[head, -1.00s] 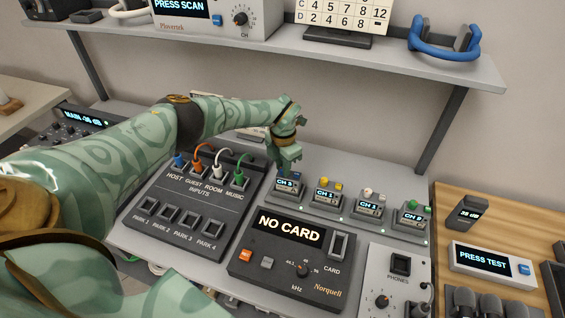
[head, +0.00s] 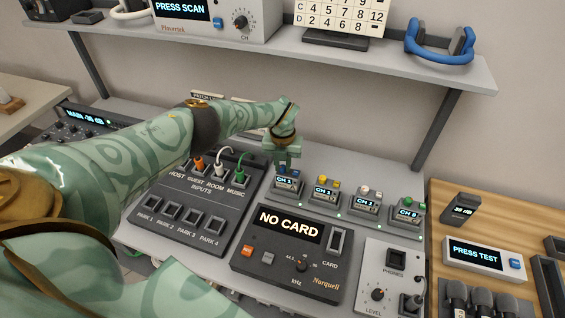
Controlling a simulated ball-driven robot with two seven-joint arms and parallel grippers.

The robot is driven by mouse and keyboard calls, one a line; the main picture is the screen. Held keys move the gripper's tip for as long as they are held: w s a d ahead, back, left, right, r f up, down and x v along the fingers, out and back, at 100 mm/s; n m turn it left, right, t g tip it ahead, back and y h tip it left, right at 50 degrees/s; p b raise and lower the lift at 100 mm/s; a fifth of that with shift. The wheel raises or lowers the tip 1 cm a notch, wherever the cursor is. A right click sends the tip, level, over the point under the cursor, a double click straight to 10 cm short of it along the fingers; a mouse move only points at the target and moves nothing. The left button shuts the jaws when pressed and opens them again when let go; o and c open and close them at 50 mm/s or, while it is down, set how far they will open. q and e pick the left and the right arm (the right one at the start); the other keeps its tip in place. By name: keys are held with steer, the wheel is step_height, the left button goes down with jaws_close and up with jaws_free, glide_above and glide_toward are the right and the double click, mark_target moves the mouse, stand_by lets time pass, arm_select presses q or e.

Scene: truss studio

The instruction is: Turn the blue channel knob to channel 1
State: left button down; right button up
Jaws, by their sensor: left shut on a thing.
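The blue channel knob (head: 288,172) sits on top of the leftmost of several small channel units. Its unit's display (head: 286,183) appears to read CH 1, though the text is small. My left gripper (head: 288,168) comes down from above, shut on the blue knob, and its fingers hide part of it. My right gripper is not in view.
To the right stand channel units with a yellow knob (head: 327,181), a white knob (head: 367,190) and a green knob (head: 409,202). A card reader panel (head: 255,260) reads NO CARD in front. An inputs panel (head: 165,190) with plugged cables lies left, under my arm.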

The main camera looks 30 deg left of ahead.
arm_select(q)
steer(key=shift+n, duration=0.3)
steer(key=c, duration=1.3)
jaws_free()
